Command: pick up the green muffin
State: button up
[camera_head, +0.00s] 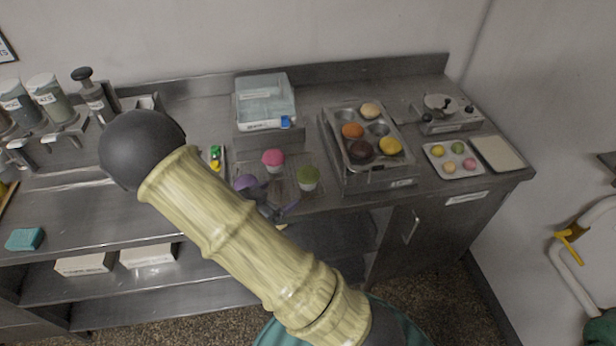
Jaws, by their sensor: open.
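The green muffin (308,176) stands upright in a pale cup on the steel counter, left of the muffin tin. My gripper (270,196) has purple fingers, spread apart, with nothing seen between them. It is at the counter's front, to the left of and nearer than the green muffin, apart from it in the picture. My bamboo-like arm hides part of the gripper and the counter behind it. Its exact height above the counter cannot be told.
A pink muffin (272,159) stands left of and behind the green one. The muffin tin (333,128) on a raised stand is close on the right. A clear-lidded box (264,98) is behind. A tray of small pastries (471,173) lies farther right.

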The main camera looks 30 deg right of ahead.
aim_at(301, 182)
jog(key=p+x, duration=0.1)
jog(key=x, duration=0.9)
jog(key=shift+p, duration=0.4)
jog(key=shift+w+d+f+p, duration=0.1)
jog(key=shift+w+d+p, duration=0.1)
jog(key=shift+d+p, duration=0.25)
jog(key=p+x, duration=0.1)
jog(key=x, duration=0.2)
jog(key=shift+w+d+p, duration=0.1)
jog(key=shift+d+p, duration=0.15)
jog(key=shift+p, duration=0.05)
jog(key=shift+w+d+f, duration=0.15)
jog(key=shift+d+f, duration=0.05)
jog(key=shift+f, duration=0.1)
jog(key=c, duration=0.8)
